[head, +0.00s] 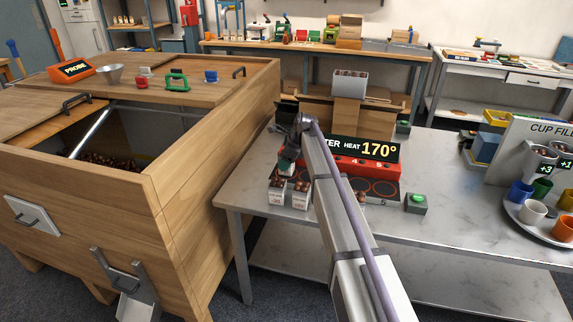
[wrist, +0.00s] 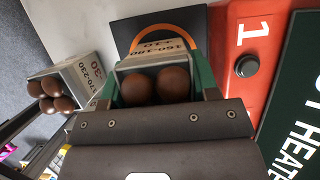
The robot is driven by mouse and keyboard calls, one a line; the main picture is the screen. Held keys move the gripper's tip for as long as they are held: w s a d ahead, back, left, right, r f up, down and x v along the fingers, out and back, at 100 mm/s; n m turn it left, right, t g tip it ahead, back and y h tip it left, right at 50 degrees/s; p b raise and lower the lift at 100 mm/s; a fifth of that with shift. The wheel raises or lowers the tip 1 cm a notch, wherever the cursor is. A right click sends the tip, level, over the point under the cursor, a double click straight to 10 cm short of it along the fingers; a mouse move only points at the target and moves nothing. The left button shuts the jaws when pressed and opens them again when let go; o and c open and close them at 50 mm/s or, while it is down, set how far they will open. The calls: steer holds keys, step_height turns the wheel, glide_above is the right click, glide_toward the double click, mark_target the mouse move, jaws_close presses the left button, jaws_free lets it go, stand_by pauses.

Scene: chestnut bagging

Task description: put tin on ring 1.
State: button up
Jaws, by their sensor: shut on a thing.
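My gripper (wrist: 158,78) is shut on a pale tin (wrist: 160,50) between its two green fingers. The tin holds brown chestnuts and bears a printed number range that I cannot read for certain. Ring 1 (wrist: 166,26) shows as an orange arc on a dark plate just beyond the tin, partly hidden by it; I cannot tell whether the tin touches the plate. A red panel (wrist: 243,75) marked 1, with a dark knob, is to its right. In the head view my gripper (head: 288,158) is at the heater's left end, where my arm hides ring 1.
Another chestnut tin (wrist: 83,70), marked 170-230, stands left of the held one. In the head view, two tins (head: 277,190) (head: 300,195) stand at the heater's front left. A green button box (head: 416,204) is at right. The large wooden bin (head: 190,170) borders the table.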

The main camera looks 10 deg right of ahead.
steer(key=shift+f, duration=0.25)
steer(key=o, duration=1)
steer(key=shift+r, duration=0.1)
steer(key=p+v, duration=1.2)
steer(key=v, duration=0.1)
steer(key=s+a+n+h, duration=0.1)
steer(key=s+n, duration=0.6)
steer(key=s, duration=0.6)
steer(key=s+a+f+n+g+h, duration=0.1)
steer(key=s+a+n, duration=0.1)
steer(key=s+n, duration=0.6)
steer(key=s+a+n+g+h, duration=0.1)
steer(key=s+n, duration=0.7)
steer(key=s, duration=1.1)
steer(key=shift+a+f+h+b, duration=0.3)
steer(key=shift+f+h+b, duration=0.1)
steer(key=shift+h, duration=0.2)
